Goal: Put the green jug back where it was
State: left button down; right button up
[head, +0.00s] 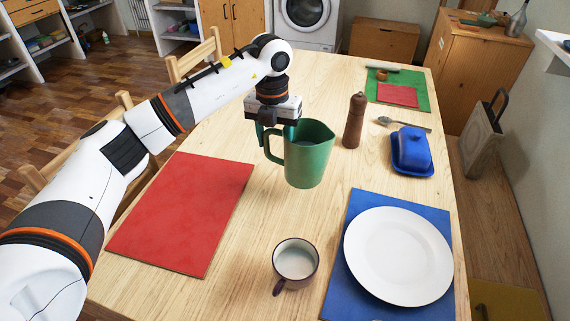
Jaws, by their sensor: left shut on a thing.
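The green jug (310,157) is upright over the middle of the wooden table, with its handle to the left and its open top facing up. My left gripper (276,136) points down from above and is shut on the jug at its handle side. I cannot tell for sure whether the jug's base touches the table. My right gripper is not in view.
A red mat (180,212) lies left on the table (235,275). A cup (295,262) stands in front, beside a white plate (398,255) on a blue mat (337,290). A brown pepper mill (355,121), spoon (404,124) and blue butter dish (411,150) stand to the right.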

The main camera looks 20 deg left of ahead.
aim_at(276, 157)
pick_arm(q)
jog(key=shift+f, duration=0.85)
jog(key=shift+d+f, duration=0.1)
jog(key=shift+f, duration=0.5)
notch_tip(276, 157, down, 3)
jog(key=shift+w+r, duration=0.1)
jog(key=shift+r, duration=0.05)
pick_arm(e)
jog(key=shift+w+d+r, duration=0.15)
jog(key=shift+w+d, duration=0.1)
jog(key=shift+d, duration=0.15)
pick_arm(q)
jog(key=c, duration=0.6)
grip_release()
jog(key=shift+f, duration=0.2)
